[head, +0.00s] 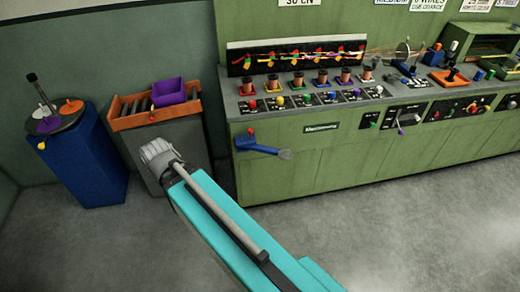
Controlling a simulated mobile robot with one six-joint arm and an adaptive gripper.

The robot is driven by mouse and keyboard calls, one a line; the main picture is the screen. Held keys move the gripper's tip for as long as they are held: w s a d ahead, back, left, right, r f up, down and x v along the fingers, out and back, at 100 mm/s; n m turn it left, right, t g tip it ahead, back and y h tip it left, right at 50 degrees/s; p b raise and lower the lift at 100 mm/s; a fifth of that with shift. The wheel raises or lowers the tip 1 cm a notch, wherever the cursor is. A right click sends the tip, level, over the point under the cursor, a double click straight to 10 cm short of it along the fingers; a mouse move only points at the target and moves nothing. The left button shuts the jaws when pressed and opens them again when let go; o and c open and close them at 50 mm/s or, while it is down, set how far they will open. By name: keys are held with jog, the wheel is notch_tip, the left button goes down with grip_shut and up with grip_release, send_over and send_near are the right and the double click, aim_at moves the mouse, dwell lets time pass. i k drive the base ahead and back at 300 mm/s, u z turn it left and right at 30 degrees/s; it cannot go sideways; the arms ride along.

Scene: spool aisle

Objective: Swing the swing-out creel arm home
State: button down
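A blue arm (257,145) is on the front of the green machine cabinet, below its counter's left end; I take it to be the swing-out creel arm. A red knob (251,131) shows at its left end and a grey round end piece (285,155) at its right. It appears to stick out from the cabinet front; how far is hard to tell. My teal and grey arm parts cross the lower middle, apart from the blue arm in the picture. My gripper cannot be made out.
The green cabinet (330,170) carries spools (322,76), knobs and levers along its counter. A grey stand with an orange tray (125,122) and purple bin (168,93), and a blue pedestal (90,165), stand left. The grey floor (400,230) in front is clear.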

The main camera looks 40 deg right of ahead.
aim_at(284, 154)
jog(key=k, duration=1.3)
jog(key=z, duration=0.3)
jog(key=i, duration=0.85)
jog(key=u, duration=0.3)
